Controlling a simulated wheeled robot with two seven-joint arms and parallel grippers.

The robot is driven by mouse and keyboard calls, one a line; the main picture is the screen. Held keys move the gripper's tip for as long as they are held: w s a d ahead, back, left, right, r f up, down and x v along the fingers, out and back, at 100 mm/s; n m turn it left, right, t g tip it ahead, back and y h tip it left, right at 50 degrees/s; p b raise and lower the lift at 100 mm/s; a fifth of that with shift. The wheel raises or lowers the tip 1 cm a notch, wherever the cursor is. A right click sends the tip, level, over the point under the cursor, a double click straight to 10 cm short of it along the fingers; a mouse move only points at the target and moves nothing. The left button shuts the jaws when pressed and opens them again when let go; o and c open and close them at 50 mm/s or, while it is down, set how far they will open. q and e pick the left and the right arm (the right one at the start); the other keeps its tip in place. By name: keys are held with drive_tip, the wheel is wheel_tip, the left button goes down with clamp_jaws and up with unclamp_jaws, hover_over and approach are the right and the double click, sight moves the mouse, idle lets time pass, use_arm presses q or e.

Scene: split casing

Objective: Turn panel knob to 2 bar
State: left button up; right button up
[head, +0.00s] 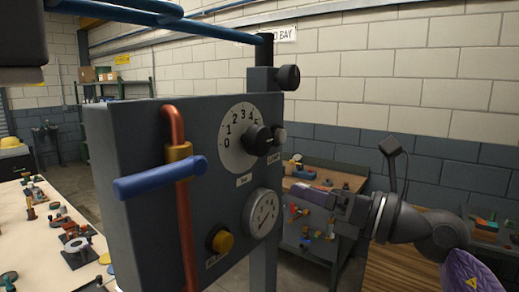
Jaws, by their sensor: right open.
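The grey panel box (140,125) stands upright in the middle of the head view. Its black knob (258,140) sits on a round white dial (232,155) with figures from 0 upward. The knob covers the dial's right side; I cannot tell which figure it points to. Below is a small round gauge (261,213) with a white face; its reading is too small to tell. My right gripper (308,194) comes in from the right, open and empty. It is below and to the right of the knob, apart from it. My left gripper is not in view.
A blue lever (160,180) on a copper pipe (187,232) juts from the panel's front, left of the dial. A bench with small parts (318,178) stands behind my right gripper. A white table (40,250) with several parts is at left.

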sight(265, 142)
wheel_tip(265, 142, up, 8)
drive_tip(key=s+n+h+p, duration=0.2)
drive_tip(key=s+n, duration=0.1)
drive_tip(key=n, duration=0.1)
drive_tip(key=p+x, duration=0.3)
drive_tip(key=x, duration=0.6)
drive_tip(key=shift+r, duration=0.1)
drive_tip(key=shift+w+a+p, duration=0.3)
drive_tip(key=shift+w+a, duration=0.05)
drive_tip(key=shift+a, duration=0.15)
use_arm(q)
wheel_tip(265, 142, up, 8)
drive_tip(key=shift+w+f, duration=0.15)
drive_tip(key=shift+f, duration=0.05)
use_arm(e)
drive_tip(key=shift+f, duration=0.25)
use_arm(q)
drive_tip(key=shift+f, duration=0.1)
use_arm(e)
drive_tip(key=c, duration=1.2)
